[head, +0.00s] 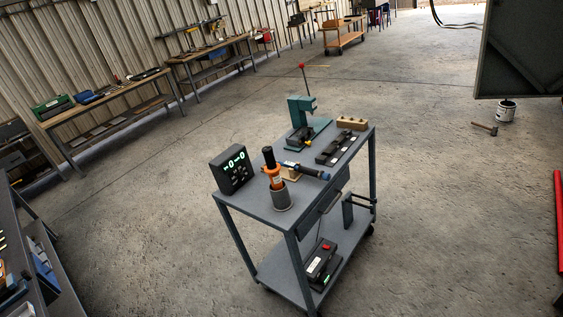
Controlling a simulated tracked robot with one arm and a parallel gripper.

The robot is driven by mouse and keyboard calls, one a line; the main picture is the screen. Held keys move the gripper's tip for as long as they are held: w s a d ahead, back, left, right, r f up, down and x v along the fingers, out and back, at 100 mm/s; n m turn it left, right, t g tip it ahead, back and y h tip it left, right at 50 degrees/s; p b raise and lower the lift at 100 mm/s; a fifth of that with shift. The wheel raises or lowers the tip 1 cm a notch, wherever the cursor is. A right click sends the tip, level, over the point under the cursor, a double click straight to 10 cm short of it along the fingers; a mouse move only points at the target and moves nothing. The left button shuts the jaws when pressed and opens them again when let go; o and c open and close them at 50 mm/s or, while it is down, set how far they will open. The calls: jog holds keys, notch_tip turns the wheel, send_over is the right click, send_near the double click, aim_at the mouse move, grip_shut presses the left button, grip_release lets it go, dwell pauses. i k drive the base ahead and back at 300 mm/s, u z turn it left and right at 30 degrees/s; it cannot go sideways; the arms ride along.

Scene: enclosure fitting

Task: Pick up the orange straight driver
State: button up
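The orange straight driver (273,177) has a black upper end and an orange body. It stands nearly upright, tilted slightly, in a grey cylindrical holder (281,198) near the front corner of a grey cart top. Its lower end is hidden inside the holder. My gripper is not in view, so its state and its distance to the driver do not show.
The cart (246,201) also carries a dark display box (232,169), a blue-and-black tool (306,171) close beside the driver, a green press (300,115), a dark tray (341,147) and a wooden block (352,123). Open concrete floor surrounds the cart; benches line the wall.

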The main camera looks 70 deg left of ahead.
aim_at(272, 168)
jog(key=u, duration=0.35)
jog(key=i, duration=1.25)
jog(key=u, duration=1.3)
jog(key=i, duration=0.75)
jog(key=u, duration=0.45)
jog(key=k, duration=0.9)
jog(key=u, duration=0.2)
jog(key=i, duration=0.95)
jog(key=z, duration=0.15)
